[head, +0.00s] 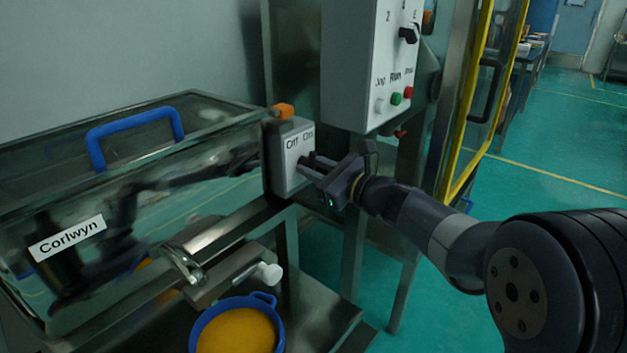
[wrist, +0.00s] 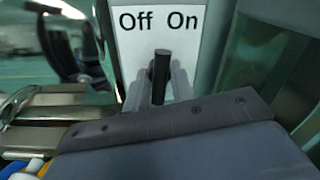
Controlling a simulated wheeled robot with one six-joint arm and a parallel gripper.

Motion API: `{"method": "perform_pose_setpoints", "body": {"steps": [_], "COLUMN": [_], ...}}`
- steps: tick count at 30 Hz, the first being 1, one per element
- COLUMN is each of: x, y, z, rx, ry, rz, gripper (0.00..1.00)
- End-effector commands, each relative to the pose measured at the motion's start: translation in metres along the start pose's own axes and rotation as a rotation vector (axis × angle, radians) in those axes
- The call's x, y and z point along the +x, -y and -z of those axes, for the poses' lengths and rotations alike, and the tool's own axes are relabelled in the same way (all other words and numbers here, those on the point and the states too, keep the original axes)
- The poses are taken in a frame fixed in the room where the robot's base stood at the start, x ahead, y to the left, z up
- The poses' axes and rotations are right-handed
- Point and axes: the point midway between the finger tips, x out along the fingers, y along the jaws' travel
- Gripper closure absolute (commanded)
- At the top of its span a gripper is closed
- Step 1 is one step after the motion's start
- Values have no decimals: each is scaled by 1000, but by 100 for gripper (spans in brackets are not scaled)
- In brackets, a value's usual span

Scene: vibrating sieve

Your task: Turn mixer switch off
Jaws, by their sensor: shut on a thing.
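The mixer switch is a small grey box with a white Off/On plate (head: 298,143) on the right end of the steel mixer. In the wrist view its plate (wrist: 158,36) reads Off at left and On at right. The black switch lever (wrist: 161,72) stands roughly upright below and between the two words; which setting it is at I cannot tell. My gripper (head: 308,165) is at the plate's lower part, shut on the lever. In the wrist view my gripper (wrist: 159,88) has one pale finger on each side of the lever. The lever's lower end is hidden.
A grey control box (head: 365,75) with a black knob and coloured buttons hangs just above my gripper. The steel mixer (head: 215,165) has a blue handle (head: 135,130). A blue pot (head: 265,300) of orange contents stands below. A yellow-framed door (head: 470,110) is at right.

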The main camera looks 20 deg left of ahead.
Motion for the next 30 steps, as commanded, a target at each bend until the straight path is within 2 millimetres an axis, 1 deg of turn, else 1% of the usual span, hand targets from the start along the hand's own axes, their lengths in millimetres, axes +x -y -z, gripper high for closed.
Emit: {"method": "perform_pose_setpoints", "body": {"steps": [1, 12, 18, 24, 30], "x": [0, 0, 0, 0, 0], "y": [-2, -1, 0, 0, 0], "z": [7, 6, 5, 3, 2], "rx": [-47, -391, -541, -646, -705], "ry": [3, 10, 14, 16, 16], "rz": [1, 0, -1, -1, -2], "gripper": [100, 100, 100, 99, 98]}}
